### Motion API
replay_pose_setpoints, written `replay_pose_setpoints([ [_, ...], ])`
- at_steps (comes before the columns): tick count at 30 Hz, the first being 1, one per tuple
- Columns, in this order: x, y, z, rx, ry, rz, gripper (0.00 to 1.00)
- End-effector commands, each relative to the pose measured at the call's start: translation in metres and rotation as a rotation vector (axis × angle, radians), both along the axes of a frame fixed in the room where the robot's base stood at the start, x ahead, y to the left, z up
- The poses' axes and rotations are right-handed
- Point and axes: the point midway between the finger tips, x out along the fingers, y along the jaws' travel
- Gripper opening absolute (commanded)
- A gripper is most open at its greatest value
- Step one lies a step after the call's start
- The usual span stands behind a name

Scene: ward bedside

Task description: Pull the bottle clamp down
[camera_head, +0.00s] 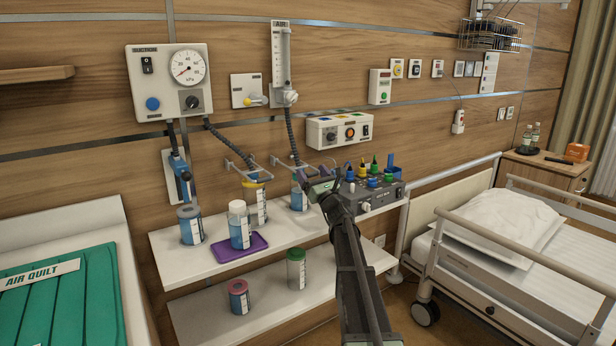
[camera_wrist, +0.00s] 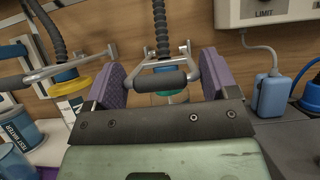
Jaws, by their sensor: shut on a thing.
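The bottle clamp (camera_wrist: 186,58) is a grey metal frame on the wall with a black grip bar (camera_wrist: 160,82). A black ribbed hose hangs above it. My gripper (camera_wrist: 160,78) has its purple pads on both sides of the bar and is shut on it. In the head view my gripper (camera_head: 315,180) is at this clamp, over the shelf. A blue bottle (camera_head: 298,200) stands below the clamp, partly hidden by my gripper.
A second wall clamp (camera_head: 240,165) with a yellow-topped bottle (camera_head: 254,204) is to the left. On the upper shelf (camera_head: 180,263) are a purple tray (camera_head: 240,248) and other bottles. A grey device (camera_head: 365,193) with coloured connectors is close on the right. The bed (camera_head: 500,250) stands further right.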

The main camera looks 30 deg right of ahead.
Motion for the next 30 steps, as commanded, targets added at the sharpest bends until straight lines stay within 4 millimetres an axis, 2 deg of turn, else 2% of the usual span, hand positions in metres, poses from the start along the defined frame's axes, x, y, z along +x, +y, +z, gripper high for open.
replay_pose_setpoints([
  [4, 0.000, 0.000, -0.002, -0.002, 0.005, -0.003, 0.37],
  [5, 0.000, 0.000, -0.002, -0.002, 0.005, -0.003, 0.84],
  [6, 0.000, 0.000, -0.002, -0.002, 0.005, -0.003, 0.88],
  [14, -0.001, 0.000, -0.002, -0.001, 0.003, -0.002, 0.88],
  [17, -0.007, 0.000, -0.007, -0.001, 0.003, -0.002, 0.88],
  [20, -0.022, 0.000, -0.017, -0.002, 0.003, -0.002, 0.88],
  [27, -0.074, -0.003, -0.048, -0.002, 0.003, -0.003, 0.88],
  [30, -0.090, -0.006, -0.055, -0.003, 0.004, -0.004, 0.88],
])
